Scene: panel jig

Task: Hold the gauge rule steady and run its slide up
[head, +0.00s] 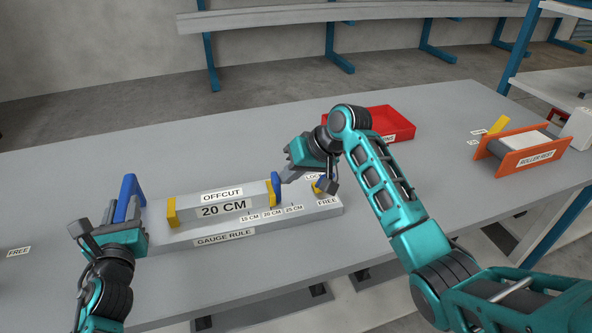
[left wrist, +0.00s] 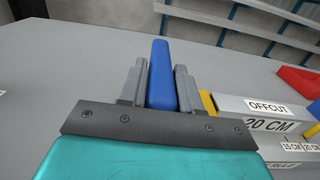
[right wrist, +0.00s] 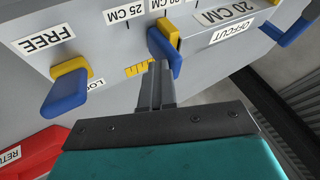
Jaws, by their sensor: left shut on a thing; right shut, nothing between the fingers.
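The grey gauge rule (head: 290,221) lies on the bench with a grey offcut block (head: 189,202) labelled 20 CM along it. A yellow stop (head: 172,212) stands at the block's left end. My left gripper (head: 122,210) is shut on the rule's blue handle (left wrist: 162,75). The yellow and blue slide (head: 276,187) is at the block's right end, near the 20 CM mark; it also shows in the right wrist view (right wrist: 165,45). My right gripper (head: 282,180) is shut and empty, just right of the slide; I cannot tell whether it touches. The lock lever (right wrist: 66,88) sits between LOCK and FREE labels.
A red tray (head: 390,123) stands behind my right arm. An orange roller rest (head: 522,152) is at the far right of the bench (head: 440,190). Bench surface in front of the rule is clear.

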